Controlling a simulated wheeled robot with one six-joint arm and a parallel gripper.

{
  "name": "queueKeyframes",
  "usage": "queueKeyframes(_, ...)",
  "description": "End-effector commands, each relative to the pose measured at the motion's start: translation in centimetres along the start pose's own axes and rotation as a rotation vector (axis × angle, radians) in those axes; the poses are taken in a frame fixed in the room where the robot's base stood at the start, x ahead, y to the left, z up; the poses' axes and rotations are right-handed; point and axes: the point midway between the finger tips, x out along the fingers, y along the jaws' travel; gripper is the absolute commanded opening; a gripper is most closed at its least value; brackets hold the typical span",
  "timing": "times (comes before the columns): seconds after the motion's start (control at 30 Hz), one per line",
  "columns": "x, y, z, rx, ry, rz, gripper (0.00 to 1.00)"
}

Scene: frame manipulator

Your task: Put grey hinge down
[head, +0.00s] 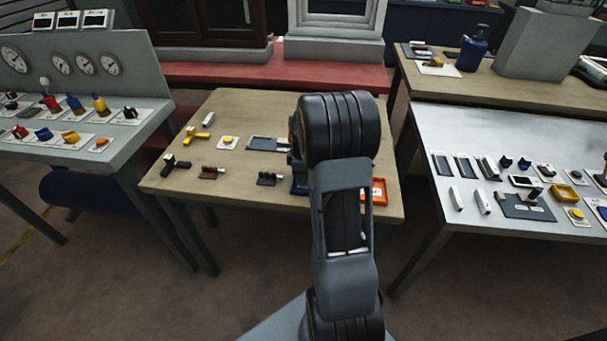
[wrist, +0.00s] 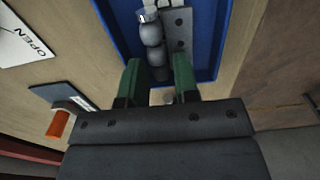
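In the wrist view, the grey hinge (wrist: 178,28) shows at top centre, with a rounded knuckle barrel and a flat leaf with holes. Its barrel lies between the two green fingers of my gripper (wrist: 158,75), which are close on either side of it. My gripper appears shut on the hinge. A blue tray (wrist: 112,22) lies beyond and around the hinge; I cannot tell whether the hinge touches its floor.
The wooden table (head: 225,185) also bears an orange tray (head: 380,193), a dark plate (head: 262,144), a yellow button (head: 228,141) and several handles and hinges at left. Side tables with controls stand left and right.

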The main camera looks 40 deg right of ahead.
Motion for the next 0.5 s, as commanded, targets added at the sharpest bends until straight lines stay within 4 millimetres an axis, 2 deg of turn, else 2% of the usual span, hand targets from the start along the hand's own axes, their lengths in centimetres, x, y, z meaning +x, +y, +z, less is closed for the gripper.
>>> queueKeyframes(0.23,-1.6,0.1,0.0,0.0,0.001,0.004,0.29)
queueKeyframes(0.5,-6.9,0.1,0.0,0.0,0.001,0.005,0.29)
